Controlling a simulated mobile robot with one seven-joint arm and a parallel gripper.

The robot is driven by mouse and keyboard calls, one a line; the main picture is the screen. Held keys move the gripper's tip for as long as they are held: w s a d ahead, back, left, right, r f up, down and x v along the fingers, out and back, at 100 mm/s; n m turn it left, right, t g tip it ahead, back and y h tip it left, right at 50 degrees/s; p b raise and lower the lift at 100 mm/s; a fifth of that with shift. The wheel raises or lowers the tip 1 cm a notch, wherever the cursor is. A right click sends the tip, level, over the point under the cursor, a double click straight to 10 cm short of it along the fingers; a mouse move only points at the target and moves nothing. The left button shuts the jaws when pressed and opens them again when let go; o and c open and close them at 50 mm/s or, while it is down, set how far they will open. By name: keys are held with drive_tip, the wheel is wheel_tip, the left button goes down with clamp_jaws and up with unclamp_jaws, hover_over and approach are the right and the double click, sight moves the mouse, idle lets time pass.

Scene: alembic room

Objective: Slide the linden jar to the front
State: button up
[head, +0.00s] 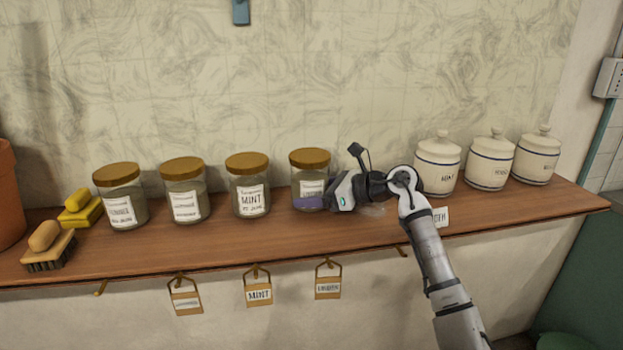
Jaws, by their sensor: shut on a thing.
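Several glass jars with brown lids stand in a row on the wooden shelf. The rightmost glass jar (309,164) has a white label too small and covered to read, so I cannot confirm it is the linden jar. My gripper (312,200) reaches in from the right, low at this jar, and is shut on it. A purple finger lies across the jar's lower front; the other finger is hidden. The jar stands upright. A jar marked MINT (249,185) stands to its left, apart from it.
Two more glass jars (184,190) (121,196), yellow sponges (81,208) and a brush (47,247) are left. White canisters (437,165) stand right. A white card (440,217), its letters partly covered, is by my arm. The shelf front (250,235) is clear. Tags (258,290) hang below.

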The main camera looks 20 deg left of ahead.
sight(323, 226)
drive_tip(key=shift+d, duration=0.1)
drive_tip(key=shift+s+d+b, duration=0.75)
drive_tip(key=shift+s, duration=0.4)
drive_tip(key=shift+s+d+b, duration=0.7)
drive_tip(key=shift+s+d, duration=0.05)
drive_tip(key=shift+s, duration=0.35)
drive_tip(key=shift+s+d+b, duration=0.75)
drive_tip(key=shift+s, duration=0.4)
drive_tip(key=o, duration=0.8)
drive_tip(key=shift+c, duration=0.2)
drive_tip(key=b+v, duration=0.3)
drive_tip(key=v, duration=1.1)
drive_tip(key=shift+a, duration=0.1)
drive_tip(key=shift+r, duration=0.1)
